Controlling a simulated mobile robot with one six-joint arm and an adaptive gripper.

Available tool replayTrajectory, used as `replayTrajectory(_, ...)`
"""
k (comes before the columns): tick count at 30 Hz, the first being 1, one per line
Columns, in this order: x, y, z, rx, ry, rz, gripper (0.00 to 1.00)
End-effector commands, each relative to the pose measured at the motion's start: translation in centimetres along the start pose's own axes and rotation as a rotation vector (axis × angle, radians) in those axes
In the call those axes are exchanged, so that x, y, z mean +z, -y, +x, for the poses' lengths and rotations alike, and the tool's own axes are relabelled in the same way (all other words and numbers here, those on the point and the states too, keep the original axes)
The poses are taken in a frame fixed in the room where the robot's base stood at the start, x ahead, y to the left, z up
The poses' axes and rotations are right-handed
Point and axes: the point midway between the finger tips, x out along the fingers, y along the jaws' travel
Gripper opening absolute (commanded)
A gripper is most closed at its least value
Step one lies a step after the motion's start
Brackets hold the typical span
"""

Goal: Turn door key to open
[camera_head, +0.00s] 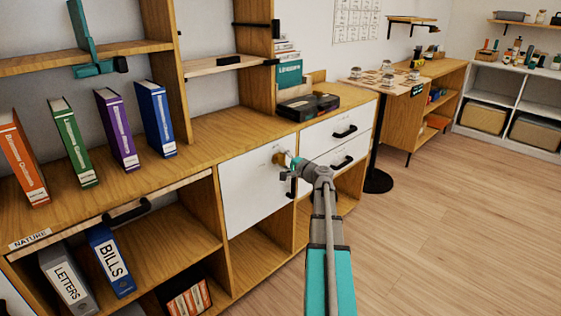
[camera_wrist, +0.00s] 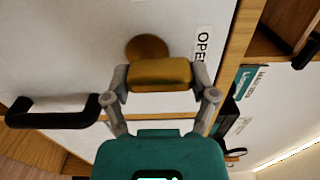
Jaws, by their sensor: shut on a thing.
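The brass door key (camera_head: 280,158) sits in the lock of a white cabinet door (camera_head: 250,190). In the wrist view the key's thick brass head (camera_wrist: 160,74) is between the fingers of my gripper (camera_wrist: 160,80), which is shut on it. A round brass plate (camera_wrist: 147,47) shows behind the key on the door. The letters "OPE" are printed on the door beside the lock; the rest is hidden by a finger. A black door handle (camera_wrist: 50,112) also shows in the head view (camera_head: 291,186). The door looks closed. In the head view my gripper (camera_head: 288,160) partly covers the lock area.
White drawers (camera_head: 335,128) with black handles adjoin the door on the right. A black box (camera_head: 308,106) and several books (camera_head: 155,118) stand on the cabinet top. The wood floor (camera_head: 450,220) at right is clear.

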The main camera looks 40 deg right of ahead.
Motion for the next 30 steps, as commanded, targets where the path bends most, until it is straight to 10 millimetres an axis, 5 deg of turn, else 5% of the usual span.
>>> replayTrajectory(4, 0.0, 0.0, 0.0, 0.000, -0.001, 0.002, 0.26)
replayTrajectory(5, 0.0, 0.0, 0.0, 0.000, -0.001, 0.002, 0.78)
replayTrajectory(9, 0.0, 0.0, 0.0, 0.000, -0.001, 0.001, 1.00)
replayTrajectory(30, 0.1, 0.0, -1.6, 0.000, -0.001, 0.000, 1.00)
